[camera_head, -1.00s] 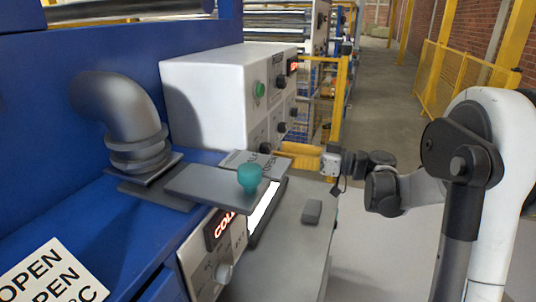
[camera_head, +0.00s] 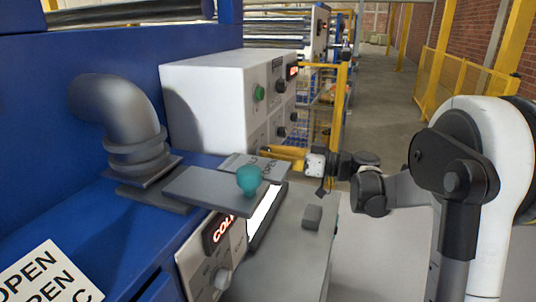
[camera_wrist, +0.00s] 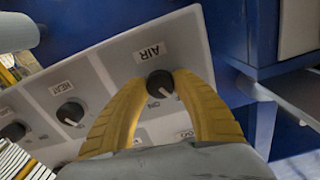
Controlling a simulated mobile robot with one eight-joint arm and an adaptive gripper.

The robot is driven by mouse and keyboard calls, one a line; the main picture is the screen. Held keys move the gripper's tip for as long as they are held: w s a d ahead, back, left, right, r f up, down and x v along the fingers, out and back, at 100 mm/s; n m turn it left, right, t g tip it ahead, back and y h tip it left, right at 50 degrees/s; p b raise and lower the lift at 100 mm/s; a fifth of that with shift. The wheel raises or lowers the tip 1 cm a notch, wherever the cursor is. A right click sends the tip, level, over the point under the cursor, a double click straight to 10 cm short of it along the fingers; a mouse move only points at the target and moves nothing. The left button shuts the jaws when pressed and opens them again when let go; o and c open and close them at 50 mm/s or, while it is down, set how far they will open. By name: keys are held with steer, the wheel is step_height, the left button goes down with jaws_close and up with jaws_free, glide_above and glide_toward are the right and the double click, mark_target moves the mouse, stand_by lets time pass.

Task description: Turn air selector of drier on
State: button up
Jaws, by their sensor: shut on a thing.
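The black air selector knob (camera_wrist: 160,84) sits below the AIR label on a white panel (camera_wrist: 118,60) in the wrist view. Its white pointer is aimed toward the lower right. A small ON label is printed below the knob. My gripper's yellow fingers (camera_wrist: 160,86) are shut on the knob, one tip on each side. In the head view my gripper (camera_head: 276,153) reaches the front of the white control box (camera_head: 210,100). The selector is hidden there behind the fingers.
The wrist view shows a HEAT knob (camera_wrist: 70,113) left of the air selector and another knob (camera_wrist: 13,131) beyond. In the head view, a grey plate with a teal knob (camera_head: 249,180) lies close below my gripper. A yellow frame (camera_head: 338,110) stands right of the box.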

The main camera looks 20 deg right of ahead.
steer(key=m+p, duration=0.1)
steer(key=m, duration=0.5)
steer(key=m+p, duration=0.1)
steer(key=m, duration=0.4)
steer(key=shift+m, duration=0.3)
stand_by(0.7)
steer(key=o, duration=1.2)
steer(key=shift+s, duration=0.1)
steer(key=v, duration=1.2)
